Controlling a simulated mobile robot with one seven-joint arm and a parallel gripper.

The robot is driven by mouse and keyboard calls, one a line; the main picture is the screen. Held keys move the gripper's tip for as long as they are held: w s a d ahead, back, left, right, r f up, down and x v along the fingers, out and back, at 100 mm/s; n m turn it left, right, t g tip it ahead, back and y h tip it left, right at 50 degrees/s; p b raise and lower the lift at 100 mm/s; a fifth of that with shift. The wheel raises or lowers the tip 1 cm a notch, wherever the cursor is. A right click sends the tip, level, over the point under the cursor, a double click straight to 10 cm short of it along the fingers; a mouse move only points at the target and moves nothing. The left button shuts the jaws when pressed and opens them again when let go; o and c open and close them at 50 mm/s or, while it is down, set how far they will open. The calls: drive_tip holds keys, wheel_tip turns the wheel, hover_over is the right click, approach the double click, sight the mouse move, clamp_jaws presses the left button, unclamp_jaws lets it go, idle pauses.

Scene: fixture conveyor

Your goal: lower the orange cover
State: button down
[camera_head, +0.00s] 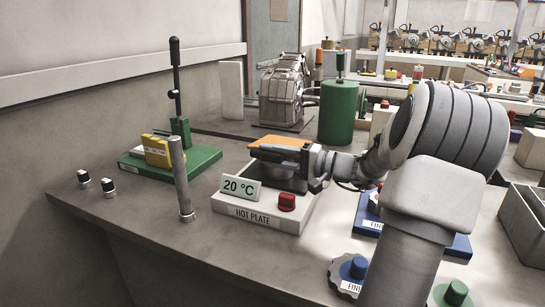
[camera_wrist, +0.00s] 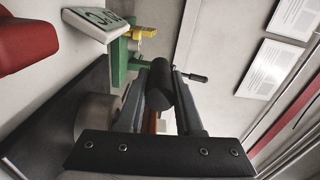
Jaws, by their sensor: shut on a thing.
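The orange cover (camera_head: 282,141) shows in the head view just behind and above my gripper (camera_head: 256,152), over the hot plate (camera_head: 255,218). Its lower part is hidden by my fingers, and its exact tilt is hard to tell. A dark round body (camera_head: 284,178) sits on the plate under my gripper. In the wrist view, my gripper (camera_wrist: 163,80) is shut on a black cylindrical handle (camera_wrist: 160,92). A thin strip of the orange cover (camera_wrist: 152,122) shows between the fingers below the handle.
The hot plate has a 20 °C display (camera_head: 240,188) and a red knob (camera_head: 287,201). A grey post (camera_head: 180,180) stands to its left, near a green-based lever fixture (camera_head: 190,163). A green cylinder (camera_head: 338,112) and a grey machine (camera_head: 283,92) stand behind. Blue fixtures (camera_head: 366,214) are at right.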

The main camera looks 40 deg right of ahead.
drive_tip(key=shift+f+b, duration=0.9)
drive_tip(key=shift+f, duration=0.35)
drive_tip(key=shift+s+f, duration=0.1)
drive_tip(key=c, duration=0.6)
unclamp_jaws()
drive_tip(key=p+v, duration=0.3)
drive_tip(key=v, duration=1.4)
drive_tip(key=shift+s+d+p, duration=0.1)
drive_tip(key=shift+s+p, duration=0.05)
drive_tip(key=shift+p, duration=0.25)
